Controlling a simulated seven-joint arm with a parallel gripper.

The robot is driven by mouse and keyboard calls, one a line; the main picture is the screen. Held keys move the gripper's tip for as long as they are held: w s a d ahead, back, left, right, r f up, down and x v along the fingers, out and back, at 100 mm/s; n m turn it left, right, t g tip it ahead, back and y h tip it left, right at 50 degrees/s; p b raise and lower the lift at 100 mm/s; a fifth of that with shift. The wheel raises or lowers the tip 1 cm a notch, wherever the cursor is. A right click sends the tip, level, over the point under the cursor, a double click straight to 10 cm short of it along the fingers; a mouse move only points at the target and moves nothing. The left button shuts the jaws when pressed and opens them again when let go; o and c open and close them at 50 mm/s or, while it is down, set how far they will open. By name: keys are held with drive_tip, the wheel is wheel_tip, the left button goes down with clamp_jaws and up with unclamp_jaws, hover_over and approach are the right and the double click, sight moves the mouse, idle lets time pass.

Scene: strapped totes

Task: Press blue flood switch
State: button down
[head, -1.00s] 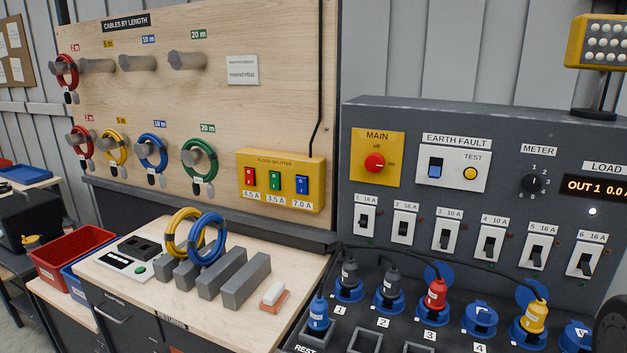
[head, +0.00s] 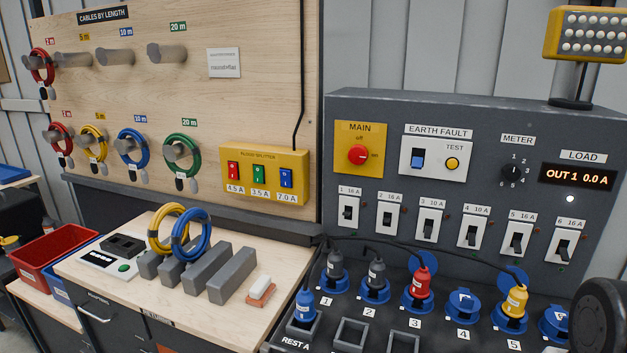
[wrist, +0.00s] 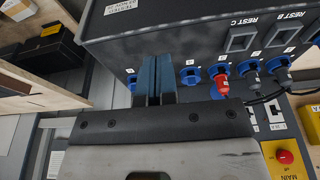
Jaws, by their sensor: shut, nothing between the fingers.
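The yellow flood splitter box (head: 264,158) is fixed low on the right side of the wooden board in the head view. It has a red, a green and a blue rocker switch. The blue switch (head: 286,178) is the rightmost, above a 7.0 A label. Its rocker position is too small to tell. My gripper (wrist: 152,78) shows in the wrist view with its two blue-grey fingers shut together and empty. It is near the grey power panel's sockets, and no flood switch shows in that view. My gripper's fingers are not visible in the head view.
A black cable (head: 299,80) runs up from the splitter. Below stands a bench (head: 150,285) with coiled cables and grey blocks. To the right is the grey panel (head: 465,115) with breakers, plugs and a LOAD display (head: 577,177) reading OUT 1 0.0 A. Space before the splitter looks clear.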

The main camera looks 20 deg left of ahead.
drive_tip(key=w+a+r+n+t, duration=0.1)
drive_tip(key=w+a+r+n, duration=0.5)
drive_tip(key=w+a, duration=0.65)
drive_tip(key=w+a+r+n, duration=0.4)
drive_tip(key=w+a+r, duration=0.5)
drive_tip(key=w, duration=0.7)
drive_tip(key=w+a+n, duration=0.2)
drive_tip(key=w+a, duration=0.1)
drive_tip(key=a, duration=1)
drive_tip(key=w+a+n+t, duration=0.1)
drive_tip(key=w+a+n, duration=0.2)
drive_tip(key=a, duration=0.9)
drive_tip(key=w+a+n, duration=0.3)
drive_tip(key=w+a, duration=0.1)
drive_tip(key=a, duration=0.9)
drive_tip(key=shift+w+a+f, duration=0.2)
drive_tip(key=shift+a+f, duration=0.1)
drive_tip(key=shift+a, duration=0.05)
drive_tip(key=shift+f, duration=0.1)
